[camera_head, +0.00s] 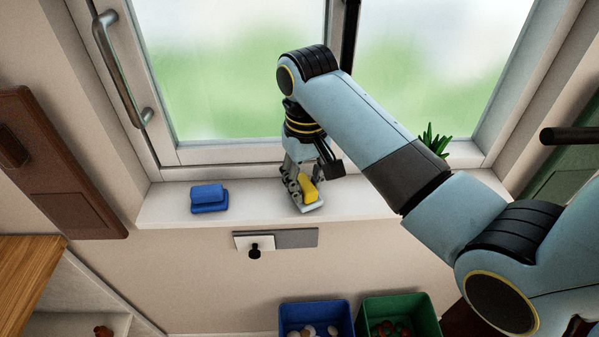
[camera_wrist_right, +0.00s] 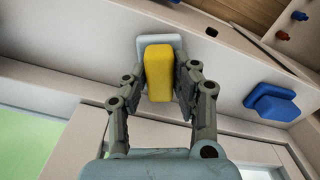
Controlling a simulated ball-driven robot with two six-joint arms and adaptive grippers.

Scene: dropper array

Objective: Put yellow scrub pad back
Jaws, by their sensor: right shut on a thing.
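The yellow scrub pad (camera_head: 308,190) is at the windowsill, over a pale grey tray (camera_head: 314,207). My right gripper (camera_head: 300,190) reaches down to it from above and is shut on it. In the right wrist view the yellow scrub pad (camera_wrist_right: 159,73) sits between the two fingers of the right gripper (camera_wrist_right: 160,80), with the pale tray (camera_wrist_right: 174,42) showing behind it. I cannot tell whether the pad touches the tray. My left gripper is not in view.
A blue pad on a blue tray (camera_head: 209,198) sits on the sill (camera_head: 250,203) to the left. A green plant (camera_head: 435,140) stands at the right. Blue (camera_head: 316,309) and green (camera_head: 402,309) bins are below. A window handle (camera_head: 122,70) juts out at upper left.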

